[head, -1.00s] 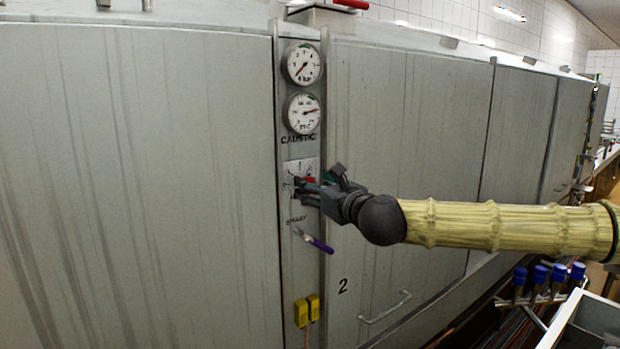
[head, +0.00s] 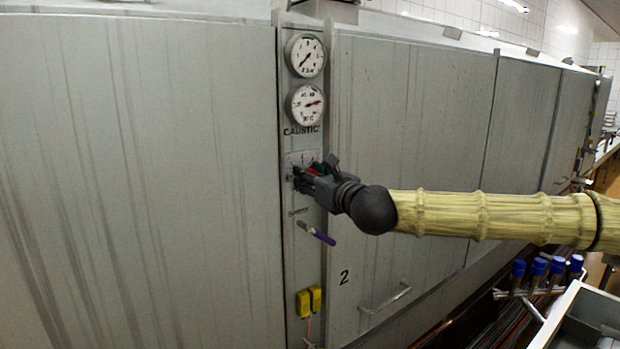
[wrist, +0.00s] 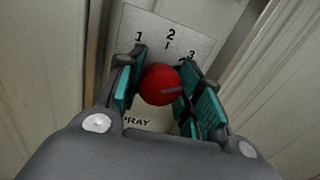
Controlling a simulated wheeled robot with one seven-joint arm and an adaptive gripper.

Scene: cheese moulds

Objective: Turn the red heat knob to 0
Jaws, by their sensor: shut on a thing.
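The red heat knob (wrist: 158,85) is a round red knob with a grey mark at its right side. It sits on a light dial plate (wrist: 185,35) with the numbers 1, 2 and 3 in view; I cannot see a 0. My gripper (wrist: 162,88) has a teal-padded finger on either side of the knob and is shut on it. In the head view my gripper (head: 306,178) is at the panel below the word CAUSTIC, hiding most of the plate. A little red of the knob (head: 316,170) shows between the dark finger parts.
Two round gauges (head: 305,56) (head: 306,104) are above the dial. A purple-handled lever (head: 322,237) is just below my gripper, by the word SPRAY. Broad grey cabinet panels (head: 150,180) flank the column.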

